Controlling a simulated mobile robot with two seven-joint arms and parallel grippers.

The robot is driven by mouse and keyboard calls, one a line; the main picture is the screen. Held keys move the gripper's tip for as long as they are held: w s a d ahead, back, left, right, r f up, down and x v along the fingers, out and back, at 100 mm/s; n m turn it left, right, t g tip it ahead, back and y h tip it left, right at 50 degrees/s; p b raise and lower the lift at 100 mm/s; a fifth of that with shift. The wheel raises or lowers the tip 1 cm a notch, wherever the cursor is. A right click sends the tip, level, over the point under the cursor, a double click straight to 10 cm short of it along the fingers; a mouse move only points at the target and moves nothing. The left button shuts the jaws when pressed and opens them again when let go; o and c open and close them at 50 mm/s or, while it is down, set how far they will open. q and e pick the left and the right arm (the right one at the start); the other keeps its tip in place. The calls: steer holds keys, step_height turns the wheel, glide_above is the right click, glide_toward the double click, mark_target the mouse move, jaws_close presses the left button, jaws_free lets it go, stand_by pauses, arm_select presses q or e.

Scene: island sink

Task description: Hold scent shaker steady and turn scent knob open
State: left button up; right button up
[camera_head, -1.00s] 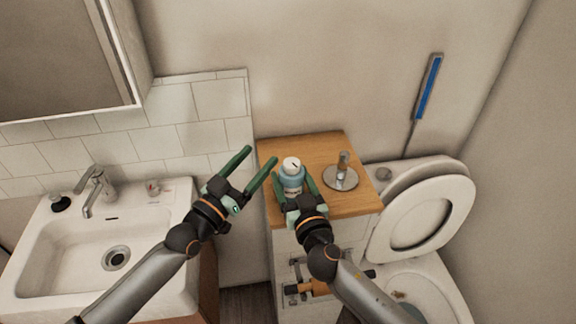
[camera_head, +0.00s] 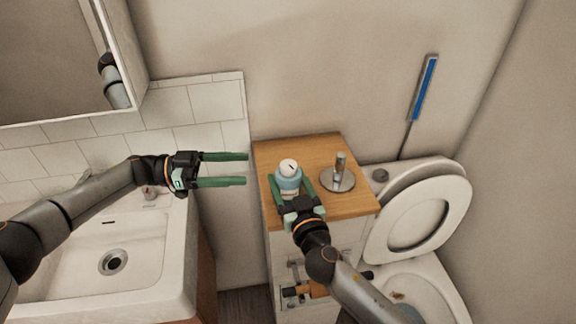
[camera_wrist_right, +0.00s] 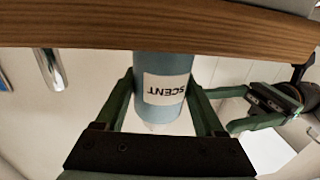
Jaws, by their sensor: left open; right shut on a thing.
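The scent shaker (camera_head: 288,180) is a light blue bottle standing upright on the wooden cabinet top. Its white scent knob (camera_head: 289,167) is on top, with a dark mark on it. My right gripper (camera_head: 293,190) is shut on the bottle from the front, one finger on each side. The right wrist view shows the bottle (camera_wrist_right: 163,68) with its "SCENT" label, upside down, between the fingers; the knob is not clear there. My left gripper (camera_head: 246,169) is open and empty, left of the shaker, its fingers pointing right and apart from it.
A round metal stand (camera_head: 338,180) is on the wooden top (camera_head: 318,150), right of the shaker. The toilet (camera_head: 415,215) with raised lid is further right. A sink (camera_head: 150,240) is below my left arm, with a mirror cabinet (camera_head: 60,60) above.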

mark_target(288, 164)
arm_select(q)
steer(key=d, duration=1.1)
steer(key=shift+w+d, duration=0.2)
steer(key=shift+w, duration=0.05)
jaws_close()
